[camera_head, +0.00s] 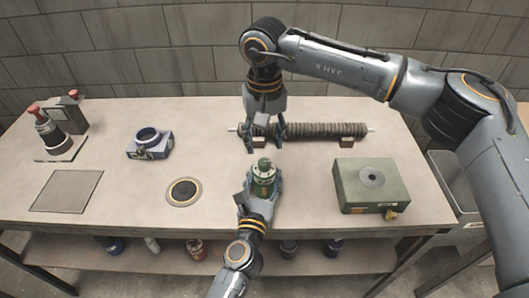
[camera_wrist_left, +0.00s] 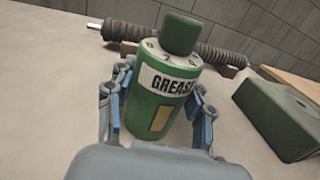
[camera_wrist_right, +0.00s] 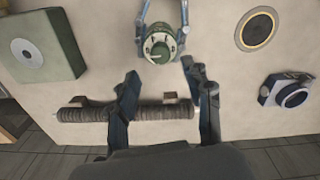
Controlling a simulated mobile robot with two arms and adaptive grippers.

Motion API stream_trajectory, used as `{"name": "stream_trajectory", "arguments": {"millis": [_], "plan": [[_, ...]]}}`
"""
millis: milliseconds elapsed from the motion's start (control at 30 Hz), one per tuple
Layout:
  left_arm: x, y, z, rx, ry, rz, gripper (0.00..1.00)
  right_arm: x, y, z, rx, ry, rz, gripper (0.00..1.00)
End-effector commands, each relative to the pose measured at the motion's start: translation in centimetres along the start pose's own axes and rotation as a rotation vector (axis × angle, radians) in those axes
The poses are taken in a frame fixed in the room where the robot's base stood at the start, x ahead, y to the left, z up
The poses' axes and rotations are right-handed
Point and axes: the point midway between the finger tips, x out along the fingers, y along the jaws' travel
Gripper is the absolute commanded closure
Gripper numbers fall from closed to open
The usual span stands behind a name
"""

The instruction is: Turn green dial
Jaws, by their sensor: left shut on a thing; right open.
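The green grease can (camera_head: 263,186) stands upright on the table with a white numbered ring and a green dial (camera_head: 264,164) on top. In the left wrist view the can (camera_wrist_left: 150,115) reads "GREASE", and its dial (camera_wrist_left: 180,34) shows clearly. My left gripper (camera_head: 260,190) is shut around the can's body. My right gripper (camera_head: 265,140) is open and empty, pointing down just behind the dial and apart from it. In the right wrist view the dial (camera_wrist_right: 159,50) lies beyond and between the open fingers (camera_wrist_right: 165,90).
A ribbed mesh tube on a rod (camera_head: 320,131) lies on blocks behind the can, close to my right fingers. A green box (camera_head: 375,185) is at right. A blue-grey ring fixture (camera_head: 149,143), a round disc (camera_head: 184,192) and a flat plate (camera_head: 67,191) are at left.

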Motion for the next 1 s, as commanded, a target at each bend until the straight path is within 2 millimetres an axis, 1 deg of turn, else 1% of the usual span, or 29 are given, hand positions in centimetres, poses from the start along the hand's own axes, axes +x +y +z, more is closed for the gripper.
{"name": "stream_trajectory", "arguments": {"millis": [33, 100, 200, 300, 467, 767, 800, 867, 900, 933, 1000], "plan": [[0.0, 0.0, 0.0, 0.000, 0.000, 0.000, 0.85, -1.2, 0.0, -0.1, 0.000, 0.004, 0.000, 0.50], [0.0, 0.0, 0.0, 0.000, 0.000, 0.000, 0.85, -2.6, 0.0, -0.1, 0.000, 0.003, 0.000, 0.50], [0.0, 0.0, 0.0, 0.000, 0.000, 0.000, 0.85, -4.2, 0.0, -0.1, 0.000, 0.001, 0.001, 0.50], [0.0, 0.0, 0.0, 0.000, 0.000, 0.000, 0.85, -5.3, 0.0, -0.1, 0.000, 0.002, 0.000, 0.50], [0.0, 0.0, 0.0, 0.000, 0.000, 0.000, 0.85, -6.0, 0.0, 0.0, 0.000, -0.001, 0.000, 0.50], [0.0, 0.0, 0.0, 0.000, 0.000, 0.000, 0.85, -6.0, 0.0, 0.0, 0.000, -0.001, 0.001, 0.50], [0.0, 0.0, 0.0, 0.000, 0.000, 0.000, 0.46, -6.0, 0.0, 0.0, 0.000, 0.000, 0.001, 0.50], [0.0, 0.0, 0.0, 0.000, 0.000, 0.000, 0.34, -6.0, 0.0, 0.0, 0.000, 0.000, 0.001, 0.50], [0.0, 0.0, 0.0, 0.000, 0.000, 0.000, 0.26, -6.0, 0.0, 0.0, 0.000, 0.000, 0.001, 0.50], [0.0, 0.0, 0.0, 0.000, 0.000, 0.000, 0.22, -6.0, 0.0, 0.0, 0.000, 0.000, 0.001, 0.50], [0.0, 0.0, 0.0, 0.000, 0.000, 0.000, 0.22, -6.0, 0.0, 0.0, 0.000, 0.000, 0.001, 0.50]]}}
